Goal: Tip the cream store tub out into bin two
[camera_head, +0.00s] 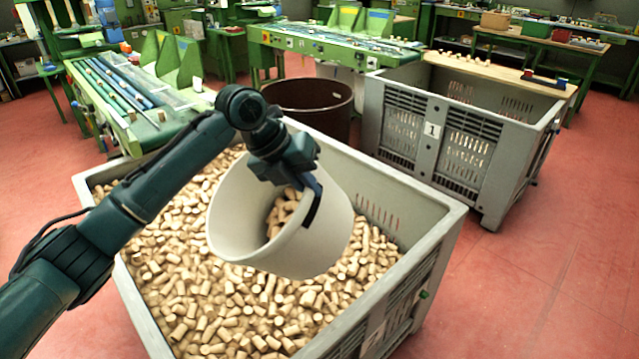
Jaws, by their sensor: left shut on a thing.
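The cream tub (325,240) hangs tilted over the near grey bin, its mouth facing left and toward me. Several corks (284,212) show inside it. My left gripper (312,190) is shut on the tub's rim at its upper side. The near grey bin (440,232) has a partly visible number on its front wall that looks like a 2. It holds a wide bed of cork stoppers (200,290). The tub hides part of the corks and the bin's far right inside. My right gripper is not in view.
Another grey bin marked 1 (432,130) stands behind to the right, with a board (500,72) across its far rim. A brown round barrel (330,112) stands behind the near bin. Green machines (150,95) stand at the back left. Red floor (540,280) is clear at right.

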